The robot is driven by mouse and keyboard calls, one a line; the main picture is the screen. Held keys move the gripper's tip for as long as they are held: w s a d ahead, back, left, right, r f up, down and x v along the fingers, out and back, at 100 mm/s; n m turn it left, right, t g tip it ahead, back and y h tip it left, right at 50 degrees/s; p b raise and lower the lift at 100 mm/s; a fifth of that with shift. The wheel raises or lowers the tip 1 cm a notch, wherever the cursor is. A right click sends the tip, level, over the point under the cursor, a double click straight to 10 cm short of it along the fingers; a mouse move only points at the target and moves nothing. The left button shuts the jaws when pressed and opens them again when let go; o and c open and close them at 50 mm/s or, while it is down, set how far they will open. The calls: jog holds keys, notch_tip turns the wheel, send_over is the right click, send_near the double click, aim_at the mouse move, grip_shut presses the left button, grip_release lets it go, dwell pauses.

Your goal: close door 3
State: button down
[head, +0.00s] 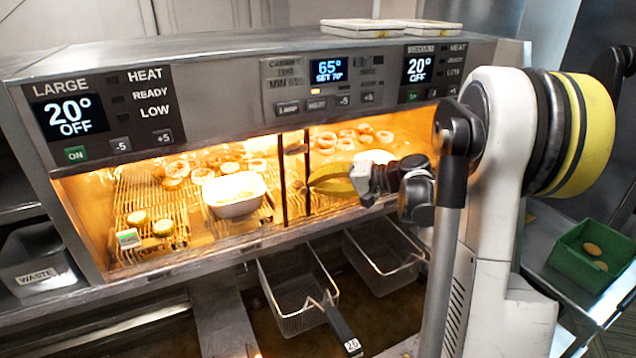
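A lit steel cabinet (250,52) fills the middle, its front showing a bright interior with food on wire racks. Two dark upright bars (285,180) stand near the middle of its opening. I see no number marking door 3, so I cannot tell which part it is. My gripper (366,182) is in front of the right half of the opening, close to a yellow-green pointed shape (332,186). The fingers are small and partly hidden by my wrist, so their opening and any contact cannot be made out.
A white bowl (236,192) sits inside the cabinet at left. Two wire fry baskets (296,296) hang below, one handle pointing forward. A waste bin (38,262) stands at left, a green crate (580,268) at right. Trays (362,28) lie on top.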

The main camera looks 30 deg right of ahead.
jog(key=shift+a, duration=0.1)
jog(key=w+a+b, duration=0.2)
jog(key=a+b, duration=0.3)
jog(key=a, duration=4.1)
jog(key=shift+w, duration=0.35)
jog(key=shift+s+d, duration=0.1)
jog(key=shift+d, duration=0.05)
